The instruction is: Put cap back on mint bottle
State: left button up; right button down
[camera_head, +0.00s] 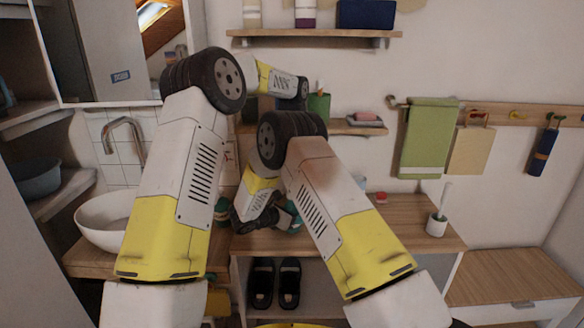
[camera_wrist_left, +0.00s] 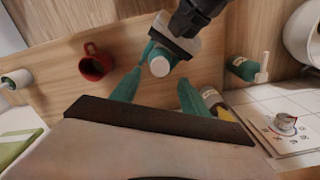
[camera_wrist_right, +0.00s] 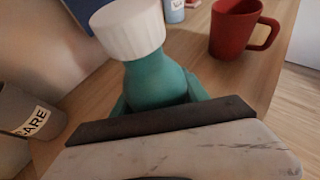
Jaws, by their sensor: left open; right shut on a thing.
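The mint bottle (camera_wrist_right: 155,82) is teal and stands out close in the right wrist view. Its white ribbed cap (camera_wrist_right: 128,28) sits on top of its neck; whether it is fully seated I cannot tell. My right gripper (camera_wrist_right: 160,98) is shut on the bottle, with teal fingers at its sides. In the left wrist view the round white cap top (camera_wrist_left: 159,67) lies between the fingers of my left gripper (camera_wrist_left: 160,80), which is open. I cannot tell whether those fingers touch the cap. In the head view my arms hide the bottle and most of both grippers.
A red mug (camera_wrist_left: 95,63) stands on the wooden counter (camera_head: 415,222). A green pump bottle (camera_wrist_left: 242,68) and a darker bottle (camera_wrist_left: 212,98) are nearby. A grey cup (camera_wrist_right: 28,112) reads "CARE". A white sink (camera_head: 100,222) is at left, and a toothbrush cup (camera_head: 437,225) at right.

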pick_arm(q)
jog(key=n, duration=0.5)
jog(key=shift+r, duration=0.4)
jog(key=shift+f, duration=4)
jog(key=shift+c, duration=0.4)
grip_shut()
jog(key=shift+o, duration=1.1)
grip_release()
